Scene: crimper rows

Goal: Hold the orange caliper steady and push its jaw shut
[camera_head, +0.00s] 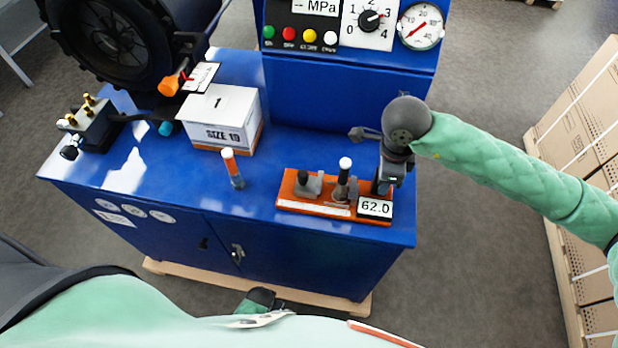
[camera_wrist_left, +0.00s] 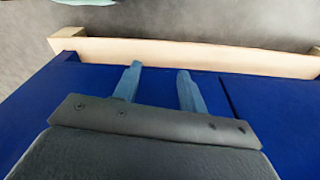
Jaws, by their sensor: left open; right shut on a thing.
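The orange caliper (camera_head: 326,208) lies near the front right edge of the blue bench top. A grey jaw block (camera_head: 306,187) stands at its left, a post with a white knob (camera_head: 344,164) stands to the right of it, and a gap separates the two. A display (camera_head: 375,207) on its right end reads 62.0. My right gripper (camera_head: 386,184) is shut on the caliper's right end, behind the display; its fingertips are partly hidden. My left gripper (camera_wrist_left: 156,85) is open and empty, in front of the blue cabinet in the left wrist view.
A blue panel with gauges (camera_head: 350,62) rises at the back. A black fitting (camera_head: 91,127) sits at the left. The bench front edge is close.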

